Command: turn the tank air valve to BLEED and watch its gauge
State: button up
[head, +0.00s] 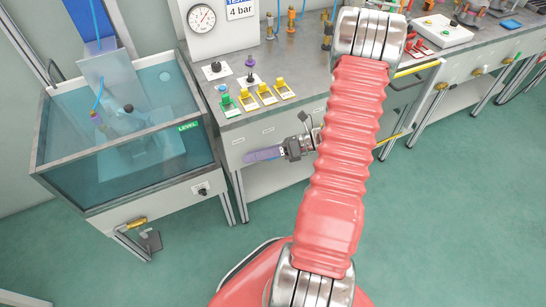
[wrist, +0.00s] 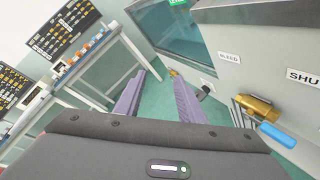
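The brass valve (wrist: 258,108) with a blue handle (wrist: 278,135) is on the grey panel at the right of the wrist view. Its handle points lower right, on the side of the SHUT label (wrist: 302,78); the BLEED label (wrist: 229,57) is up and left of it. I cannot make out this valve in the head view. My gripper (wrist: 162,77) has purple fingers spread apart with nothing between them, left of the valve and not touching it. In the head view my gripper (head: 262,154) is at the bench front. A round dial gauge (head: 201,18) stands on the bench; its reading is too small to tell.
A glass water tank (head: 130,140) with a LEVEL label stands left of the bench. Toggle switches (head: 265,95) line the bench top (head: 292,58). Yellow rails (head: 418,68) jut from the bench front at right. The green floor (head: 420,220) in front is clear.

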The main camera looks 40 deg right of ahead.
jog(key=s+d+f+m+t+h, duration=0.4)
jog(key=d+f+m+h, duration=0.1)
jog(key=d+f+m, duration=0.2)
jog(key=s+d+f+m+t+h, duration=0.4)
jog(key=d+f+m, duration=0.3)
jog(key=f+m, duration=0.3)
jog(key=shift+d+f+m+t+h, duration=0.15)
jog(key=shift+f+m+t+h, duration=0.2)
jog(key=shift+m, duration=0.55)
jog(key=shift+w, duration=0.15)
jog(key=shift+w+a, duration=0.25)
jog(key=shift+w, duration=2)
jog(key=shift+w+a, duration=0.25)
jog(key=shift+w, duration=2.05)
jog(key=shift+w+a, duration=0.25)
jog(key=shift+w, duration=2)
jog(key=shift+c, duration=0.2)
grip_shut()
